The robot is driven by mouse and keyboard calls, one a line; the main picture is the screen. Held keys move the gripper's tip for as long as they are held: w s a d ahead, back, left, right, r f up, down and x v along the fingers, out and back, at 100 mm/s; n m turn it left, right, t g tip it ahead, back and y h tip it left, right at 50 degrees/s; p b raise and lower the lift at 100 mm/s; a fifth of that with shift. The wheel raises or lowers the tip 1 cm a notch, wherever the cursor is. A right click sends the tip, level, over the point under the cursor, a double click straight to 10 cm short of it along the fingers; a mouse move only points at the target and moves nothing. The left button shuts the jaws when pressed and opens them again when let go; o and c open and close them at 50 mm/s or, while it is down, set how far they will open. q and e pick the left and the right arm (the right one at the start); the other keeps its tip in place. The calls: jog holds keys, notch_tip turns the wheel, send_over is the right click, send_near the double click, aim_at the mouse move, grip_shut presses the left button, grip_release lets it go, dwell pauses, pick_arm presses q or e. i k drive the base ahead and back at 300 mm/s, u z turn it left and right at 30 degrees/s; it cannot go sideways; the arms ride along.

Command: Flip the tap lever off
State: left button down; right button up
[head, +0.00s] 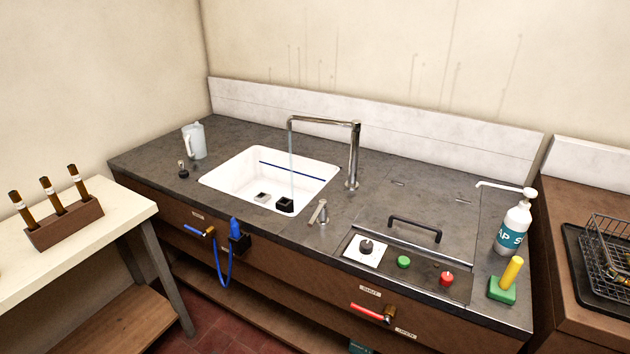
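A tall chrome tap (354,157) stands behind the right side of the white sink (222,180). Its spout reaches left over the basin, and a thin stream of water (291,160) runs down from it. A small metal lever (319,212) on a short base stands on the counter, right of the sink's front corner. It leans upward. On the cabinet front are a blue-handled valve (199,231) and a red-handled valve (372,313); both handles lie nearly level. Neither of my grippers is in view.
A panel with a knob (366,247), green button (403,262) and red button (447,279) sits right. A soap bottle (514,225), yellow-handled brush (511,272) and jug (194,141) stand on the counter. A pale table (110,215) stands left.

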aim_at(316, 215)
jog(key=z, duration=0.15)
jog(key=i, duration=0.9)
jog(key=z, duration=0.15)
